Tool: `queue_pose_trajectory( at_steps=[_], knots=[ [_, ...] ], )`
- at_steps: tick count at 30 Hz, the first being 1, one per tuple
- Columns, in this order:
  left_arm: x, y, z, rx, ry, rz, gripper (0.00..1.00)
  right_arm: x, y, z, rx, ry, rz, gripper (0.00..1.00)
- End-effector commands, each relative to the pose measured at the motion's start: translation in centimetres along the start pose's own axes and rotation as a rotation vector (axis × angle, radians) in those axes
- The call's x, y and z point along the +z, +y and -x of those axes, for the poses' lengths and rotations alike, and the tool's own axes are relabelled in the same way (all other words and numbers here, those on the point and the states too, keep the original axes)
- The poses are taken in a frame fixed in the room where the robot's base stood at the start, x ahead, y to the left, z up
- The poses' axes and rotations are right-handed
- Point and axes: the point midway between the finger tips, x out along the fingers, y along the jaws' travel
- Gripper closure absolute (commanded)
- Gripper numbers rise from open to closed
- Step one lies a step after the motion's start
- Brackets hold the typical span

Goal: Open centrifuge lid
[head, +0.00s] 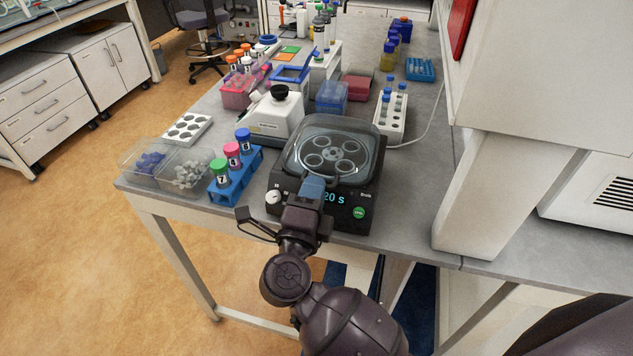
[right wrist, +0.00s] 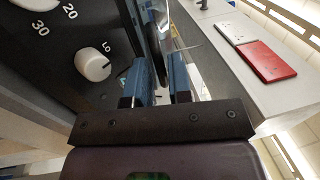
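The centrifuge (head: 345,208) is a dark box near the front edge of the bench, with a dial, a green button and a display ending in "20 s". Its clear lid (head: 330,125) lies down over the rotor, whose round holes show through it. My right gripper (head: 313,187) is at the middle of the front side, just at the lid's front edge, and partly covers the display. In the right wrist view its two blue fingers (right wrist: 165,82) stand apart with a gap between them. A dark rounded edge shows beyond the gap; contact cannot be told. My left gripper is out of view.
A blue rack (head: 233,180) with several capped tubes stands left of the centrifuge, with clear bins (head: 183,167) beyond it. A white device (head: 272,118) is behind left and a white tube rack (head: 391,118) behind right. The bench right of the centrifuge (head: 420,190) is clear.

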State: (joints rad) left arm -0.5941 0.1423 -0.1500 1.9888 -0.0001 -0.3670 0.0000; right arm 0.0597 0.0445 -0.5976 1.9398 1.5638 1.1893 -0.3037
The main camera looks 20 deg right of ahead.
Motion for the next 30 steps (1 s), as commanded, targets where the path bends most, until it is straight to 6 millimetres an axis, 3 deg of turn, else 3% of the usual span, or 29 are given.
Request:
queue_pose_trajectory(
  at_steps=[6,15,19,30],
  knots=[
    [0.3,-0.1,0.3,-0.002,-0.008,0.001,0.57,0.0,0.0,-1.5,-0.001,0.0,0.001,0.8],
    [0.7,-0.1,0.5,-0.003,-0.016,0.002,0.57,0.0,0.0,-1.7,0.0,0.0,0.001,0.8],
    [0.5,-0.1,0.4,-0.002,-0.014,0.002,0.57,0.0,0.0,-1.6,0.0,0.0,0.001,0.99],
    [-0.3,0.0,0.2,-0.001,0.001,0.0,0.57,0.1,-0.1,-1.7,0.002,0.0,0.0,1.0]
  ],
)
